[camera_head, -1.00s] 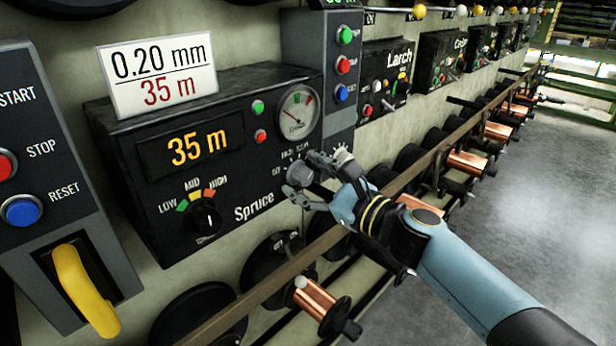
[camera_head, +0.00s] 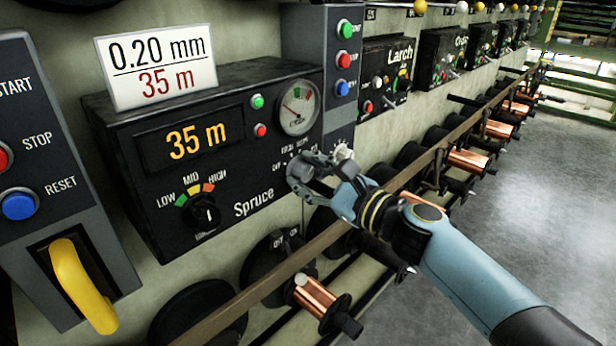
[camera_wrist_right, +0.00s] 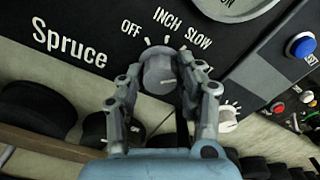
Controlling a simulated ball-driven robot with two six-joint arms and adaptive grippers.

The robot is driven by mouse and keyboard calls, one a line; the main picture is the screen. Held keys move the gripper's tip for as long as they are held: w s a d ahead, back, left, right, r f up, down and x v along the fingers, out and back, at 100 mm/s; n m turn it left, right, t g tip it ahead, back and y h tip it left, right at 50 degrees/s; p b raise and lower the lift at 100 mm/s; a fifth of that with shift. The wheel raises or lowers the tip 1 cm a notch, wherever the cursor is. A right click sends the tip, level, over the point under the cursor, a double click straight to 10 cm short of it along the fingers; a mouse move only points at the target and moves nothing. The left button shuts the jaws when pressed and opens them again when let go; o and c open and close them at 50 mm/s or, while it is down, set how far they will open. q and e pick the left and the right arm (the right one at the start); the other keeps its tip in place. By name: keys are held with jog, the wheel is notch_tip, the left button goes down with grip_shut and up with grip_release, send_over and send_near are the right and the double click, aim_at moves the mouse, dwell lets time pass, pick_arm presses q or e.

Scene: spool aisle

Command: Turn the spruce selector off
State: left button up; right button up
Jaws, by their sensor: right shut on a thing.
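The spruce selector (camera_head: 298,170) is a grey round knob at the lower right of the black Spruce box (camera_head: 130,150). In the wrist view the knob (camera_wrist_right: 158,72) sits below the printed words OFF, INCH and SLOW; a further label at right is mostly hidden by a finger. A short pale mark shows on the knob, but I cannot tell surely which label it faces. My right gripper (camera_head: 304,174) is shut on the knob, with one finger on each side in the wrist view (camera_wrist_right: 160,78). My left gripper is not in view.
A second knob, LOW/MID/HIGH (camera_head: 202,214), is on the same box, with a round gauge (camera_head: 297,107) above. A yellow lever (camera_head: 80,285) is at lower left. A brown rail (camera_head: 270,285) and copper spools (camera_head: 316,298) run below. Open floor (camera_head: 545,190) lies right.

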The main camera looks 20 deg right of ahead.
jog(key=n+b, duration=0.2)
jog(key=n, duration=0.1)
jog(key=n+b, duration=0.1)
jog(key=n, duration=0.1)
jog(key=shift+f+b, duration=0.25)
jog(key=shift+b, duration=0.1)
jog(key=n+b, duration=0.3)
jog(key=n, duration=0.2)
jog(key=shift+n, duration=0.3)
jog(key=shift+n+b, duration=1.05)
jog(key=shift+n, duration=0.35)
jog(key=shift+n+b, duration=0.55)
jog(key=shift+n, duration=0.35)
jog(key=shift+n+b, duration=0.3)
jog(key=shift+n, duration=0.1)
jog(key=shift+n+b, duration=0.6)
jog(key=shift+n, duration=0.5)
jog(key=shift+n+b, duration=0.4)
jog(key=shift+n, duration=0.4)
jog(key=shift+r, duration=0.1)
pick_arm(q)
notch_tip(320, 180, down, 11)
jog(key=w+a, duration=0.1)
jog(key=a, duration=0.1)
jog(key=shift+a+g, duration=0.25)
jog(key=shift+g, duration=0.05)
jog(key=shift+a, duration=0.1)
